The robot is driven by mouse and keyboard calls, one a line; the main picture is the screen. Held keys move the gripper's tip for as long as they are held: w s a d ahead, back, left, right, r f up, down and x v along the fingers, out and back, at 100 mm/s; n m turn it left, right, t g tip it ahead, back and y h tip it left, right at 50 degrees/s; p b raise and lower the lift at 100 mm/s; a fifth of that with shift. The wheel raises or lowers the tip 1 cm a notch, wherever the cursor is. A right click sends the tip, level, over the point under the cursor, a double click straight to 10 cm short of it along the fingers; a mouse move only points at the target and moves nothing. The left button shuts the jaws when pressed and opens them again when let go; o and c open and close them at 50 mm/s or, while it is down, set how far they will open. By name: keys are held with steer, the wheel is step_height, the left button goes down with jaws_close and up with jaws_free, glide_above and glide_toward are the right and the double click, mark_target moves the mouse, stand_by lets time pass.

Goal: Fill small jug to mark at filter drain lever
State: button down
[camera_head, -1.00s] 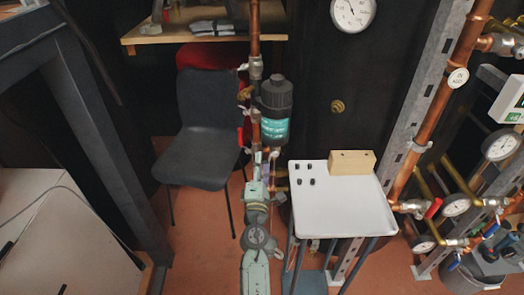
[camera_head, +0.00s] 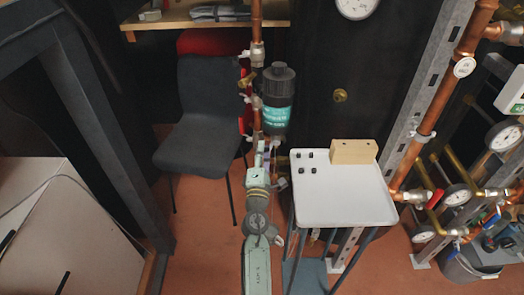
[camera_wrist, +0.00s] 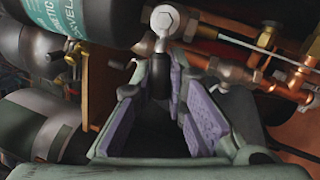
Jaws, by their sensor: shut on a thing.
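The filter (camera_head: 277,100), a black canister with a teal label, is mounted beside a vertical copper pipe. In the wrist view its labelled body (camera_wrist: 85,18) fills the upper left. My gripper (camera_head: 262,150) is just below the filter in the head view. In the wrist view my gripper (camera_wrist: 166,72) has its purple-padded fingers on either side of a short black lever grip (camera_wrist: 160,86), and it is shut on this lever.
A white-topped stand (camera_head: 340,205) with a wooden block (camera_head: 354,151) and small black pieces is right of my arm. A dark chair (camera_head: 205,110) stands left behind it. Copper pipes and gauges fill the right. A grey bucket (camera_head: 462,275) is at the lower right.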

steer(key=shift+r+m, duration=0.45)
steer(key=shift+m, duration=0.35)
steer(key=shift+r+m+g+h, duration=0.3)
steer(key=shift+m+h, duration=0.2)
steer(key=shift+m, duration=0.6)
steer(key=c, duration=1.6)
jaws_free()
steer(key=shift+f, duration=0.1)
steer(key=v, duration=0.7)
steer(key=shift+s, duration=0.2)
